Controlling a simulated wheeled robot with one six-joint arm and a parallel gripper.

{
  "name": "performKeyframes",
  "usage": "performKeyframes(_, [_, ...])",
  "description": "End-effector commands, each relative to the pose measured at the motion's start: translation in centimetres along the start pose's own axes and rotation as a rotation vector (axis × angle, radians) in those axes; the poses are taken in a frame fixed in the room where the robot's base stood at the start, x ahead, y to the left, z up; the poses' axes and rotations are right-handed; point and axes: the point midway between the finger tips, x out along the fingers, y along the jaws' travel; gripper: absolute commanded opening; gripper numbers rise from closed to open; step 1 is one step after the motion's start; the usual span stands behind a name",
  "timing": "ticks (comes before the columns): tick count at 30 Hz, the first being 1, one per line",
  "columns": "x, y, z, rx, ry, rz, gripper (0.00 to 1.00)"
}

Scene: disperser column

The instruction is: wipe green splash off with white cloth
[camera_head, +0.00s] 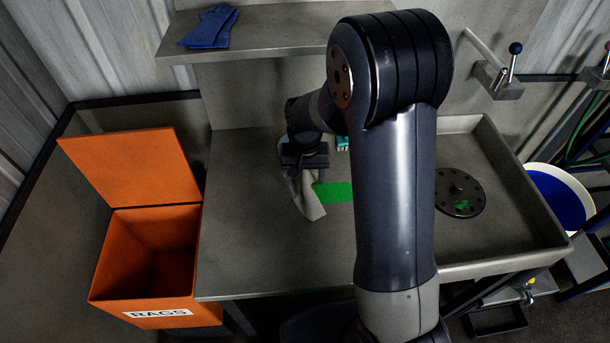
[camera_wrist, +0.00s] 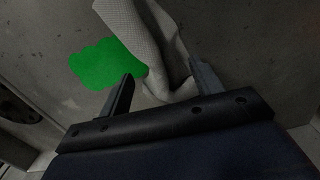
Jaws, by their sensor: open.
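The white cloth (camera_head: 309,196) is crumpled on the grey bench and looks pale grey. A green splash (camera_head: 335,191) lies on the bench just right of it, partly hidden behind my arm. In the wrist view, the cloth (camera_wrist: 150,35) lies between and beyond the fingers, its edge touching or overlapping the splash (camera_wrist: 104,64); I cannot tell which. My gripper (camera_wrist: 162,82) is open, with the lower end of the cloth between its fingers. In the head view, my gripper (camera_head: 303,160) is over the cloth's upper part.
An open orange bin (camera_head: 122,275) labelled RAGS stands left of the bench. Blue gloves (camera_head: 208,27) lie on the back shelf. A dark round disc (camera_head: 459,191) with a green patch lies at the right. A teal object shows behind my arm. The bench's left front is clear.

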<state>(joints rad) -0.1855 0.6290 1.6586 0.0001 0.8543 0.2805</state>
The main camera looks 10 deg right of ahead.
Motion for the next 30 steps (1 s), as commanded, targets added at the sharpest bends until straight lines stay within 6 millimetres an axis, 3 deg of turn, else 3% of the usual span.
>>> performKeyframes(4, [0.0, 0.0, 0.0, 0.0, 0.0, 0.0, 0.73])
performKeyframes(13, [0.2, 0.0, 0.0, 0.0, 0.0, 0.0, 0.73])
performKeyframes(27, [2.5, 0.0, 0.0, 0.0, 0.0, 0.0, 0.73])
performKeyframes(30, [2.3, 0.0, 0.0, 0.0, 0.0, 0.0, 0.69])
